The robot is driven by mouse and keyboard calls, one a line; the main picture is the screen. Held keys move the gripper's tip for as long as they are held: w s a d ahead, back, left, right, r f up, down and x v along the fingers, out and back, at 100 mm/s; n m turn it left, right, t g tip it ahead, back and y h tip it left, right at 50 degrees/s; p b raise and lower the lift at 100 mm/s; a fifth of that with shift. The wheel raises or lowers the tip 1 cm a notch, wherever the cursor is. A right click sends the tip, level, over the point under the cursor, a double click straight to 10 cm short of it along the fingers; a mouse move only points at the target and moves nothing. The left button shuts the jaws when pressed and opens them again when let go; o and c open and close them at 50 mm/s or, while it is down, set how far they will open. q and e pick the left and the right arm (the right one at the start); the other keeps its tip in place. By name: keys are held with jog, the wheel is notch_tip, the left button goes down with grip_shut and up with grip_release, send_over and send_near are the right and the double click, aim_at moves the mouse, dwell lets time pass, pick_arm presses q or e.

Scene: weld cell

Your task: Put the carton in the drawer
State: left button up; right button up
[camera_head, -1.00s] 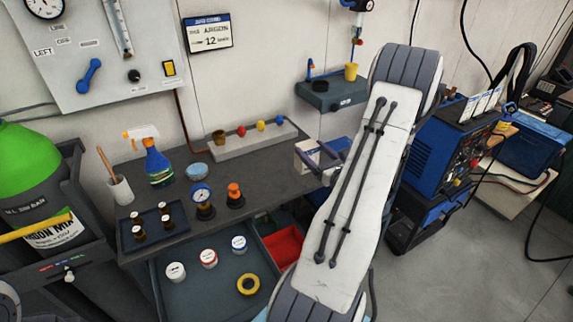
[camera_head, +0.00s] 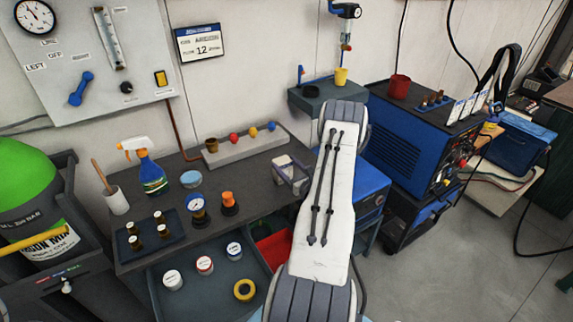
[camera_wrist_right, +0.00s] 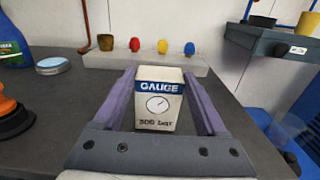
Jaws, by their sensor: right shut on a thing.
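The carton is a small white box with a blue band reading GAUGE (camera_wrist_right: 159,98); in the head view its top (camera_head: 282,161) shows at the right end of the dark bench. My right gripper (camera_wrist_right: 161,100) has its purple fingers on both sides of the carton and is shut on it. In the head view this gripper (camera_head: 292,173) is partly hidden by my own arm. Whether the carton touches the bench is unclear. The drawer (camera_head: 205,306) is open below the bench front, with several round tins and a yellow ring in it. My left gripper is not in view.
A red bin (camera_head: 272,247) lies right of the tins, partly behind my arm. On the bench stand a spray bottle (camera_head: 148,170), a gauge (camera_head: 198,208), an orange-topped item (camera_head: 229,203) and a tray of small bottles (camera_head: 150,251). A blue welder (camera_head: 410,135) stands at right.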

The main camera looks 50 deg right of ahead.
jog(key=shift+f+b, duration=0.25)
jog(key=shift+b, duration=0.05)
jog(key=o, duration=1.4)
jog(key=shift+r, duration=0.1)
jog(key=shift+o, duration=0.2)
